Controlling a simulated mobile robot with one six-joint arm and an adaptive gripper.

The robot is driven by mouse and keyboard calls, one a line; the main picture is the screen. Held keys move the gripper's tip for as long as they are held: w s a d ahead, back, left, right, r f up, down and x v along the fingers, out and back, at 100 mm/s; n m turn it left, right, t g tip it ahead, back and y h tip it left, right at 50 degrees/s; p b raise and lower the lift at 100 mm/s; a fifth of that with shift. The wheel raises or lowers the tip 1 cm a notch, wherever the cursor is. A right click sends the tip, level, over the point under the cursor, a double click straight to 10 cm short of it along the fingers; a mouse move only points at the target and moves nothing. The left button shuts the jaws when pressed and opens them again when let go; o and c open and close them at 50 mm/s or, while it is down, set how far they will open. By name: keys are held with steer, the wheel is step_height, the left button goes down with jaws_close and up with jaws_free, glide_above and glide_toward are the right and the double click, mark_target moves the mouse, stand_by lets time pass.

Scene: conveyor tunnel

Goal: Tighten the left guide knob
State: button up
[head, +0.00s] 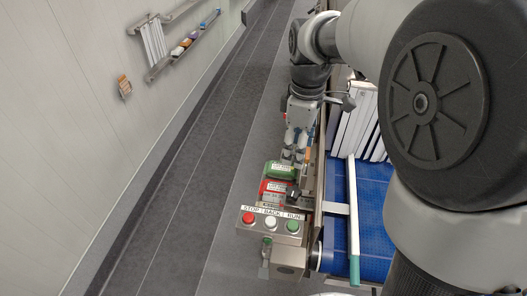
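My gripper (294,153) points down beside the left side of the conveyor, just above a green labelled piece (280,170). Its fingers are small and partly merged with the parts behind them, so I cannot tell whether they are open or shut, or on anything. A pale guide rail (352,215) with a green end runs along the left part of the blue belt (378,225). A small dark part (293,194) sits at the conveyor's left edge, beside a red labelled piece (274,190); I cannot tell whether it is the left guide knob.
A control box (270,225) with red, white and green buttons stands at the conveyor's near left corner. White curtain strips (357,125) hang over the belt. My arm hides much of the right side. The grey floor (195,190) at left is clear. A wall rack (180,45) holds small items.

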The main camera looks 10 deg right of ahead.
steer(key=b, duration=0.3)
glide_toward(294, 191)
step_height(294, 191, down, 9)
steer(key=shift+r, duration=0.15)
steer(key=c, duration=1.1)
